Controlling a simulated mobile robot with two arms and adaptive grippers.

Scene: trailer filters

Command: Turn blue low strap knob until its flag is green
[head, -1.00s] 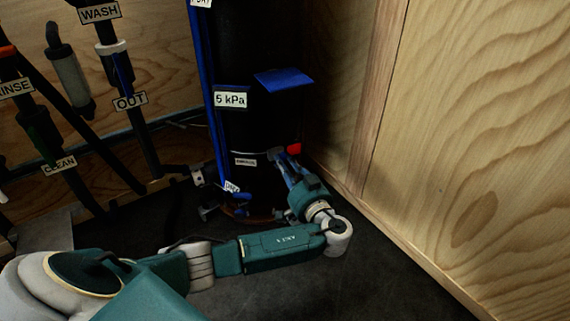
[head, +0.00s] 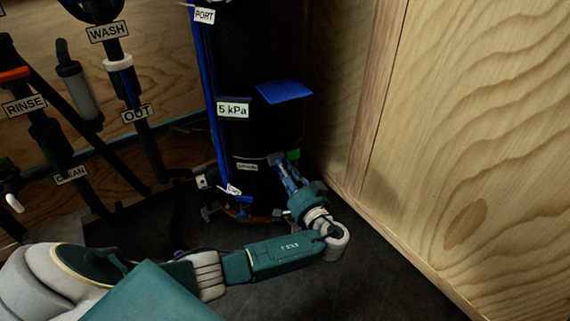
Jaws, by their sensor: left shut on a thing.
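A tall black cylinder (head: 262,60) stands in the corner with a "5 kPa" label (head: 233,110) and a blue plate on its side. A strap runs low around it, with a small label (head: 247,167). A small green flag (head: 294,155) shows at the strap's right side. My left gripper (head: 282,168) reaches to the strap just below and left of the flag and is shut. The knob between its fingers is mostly hidden by the gripper. My right gripper is not in view.
A wooden wall (head: 470,130) stands close to the right of my left arm. Pipes with "WASH", "OUT" (head: 137,113) and "RINSE" labels stand at the left. Blue-handled fittings (head: 236,194) sit low at the cylinder's front. Dark floor is clear at the lower right.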

